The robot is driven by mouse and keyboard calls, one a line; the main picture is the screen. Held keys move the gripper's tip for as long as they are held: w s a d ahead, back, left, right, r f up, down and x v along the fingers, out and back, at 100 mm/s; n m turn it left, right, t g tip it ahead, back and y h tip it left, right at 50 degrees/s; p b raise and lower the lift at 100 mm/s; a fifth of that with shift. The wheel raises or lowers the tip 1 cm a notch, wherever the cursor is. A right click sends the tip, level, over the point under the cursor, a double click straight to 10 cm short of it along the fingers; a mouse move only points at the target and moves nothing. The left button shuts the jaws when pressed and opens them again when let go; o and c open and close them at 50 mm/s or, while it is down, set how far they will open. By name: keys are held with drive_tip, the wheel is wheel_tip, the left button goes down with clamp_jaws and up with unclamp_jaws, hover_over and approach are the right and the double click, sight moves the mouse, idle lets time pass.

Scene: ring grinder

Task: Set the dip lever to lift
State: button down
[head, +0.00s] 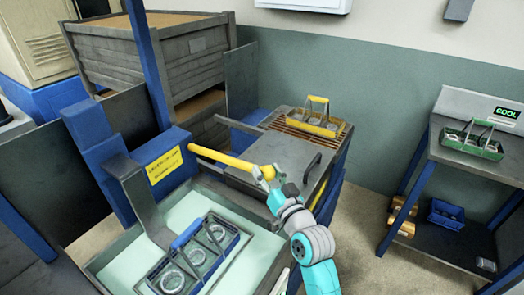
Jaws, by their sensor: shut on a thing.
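The dip lever (222,159) is a yellow bar. It runs rightward from the blue post beside a yellow label (163,165), whose text is too small to read surely. My gripper (266,174) is shut on the lever's right end. The fingers partly cover that end. A blue-handled basket (222,262) holding several rings is at the dip tank (115,268), under a grey bracket (146,205). I cannot tell how deep the basket sits in the pale liquid.
A yellow-handled basket (315,122) stands on a slatted rack behind my gripper. A green basket (471,144) stands on the right bench by a "COOL" display (507,112). A large grey crate (180,55) is at the back. Floor is clear between the stations.

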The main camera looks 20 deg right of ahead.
sight(267, 167)
wheel_tip(267, 167, down, 7)
drive_tip(key=shift+r, duration=0.15)
drive_tip(key=shift+w, duration=0.1)
idle(0.3)
drive_tip(key=c, duration=0.5)
unclamp_jaws()
drive_tip(key=shift+w, duration=0.1)
drive_tip(key=shift+r, duration=0.15)
wheel_tip(267, 167, up, 10)
drive_tip(key=shift+f, duration=0.1)
drive_tip(key=shift+c, duration=0.3)
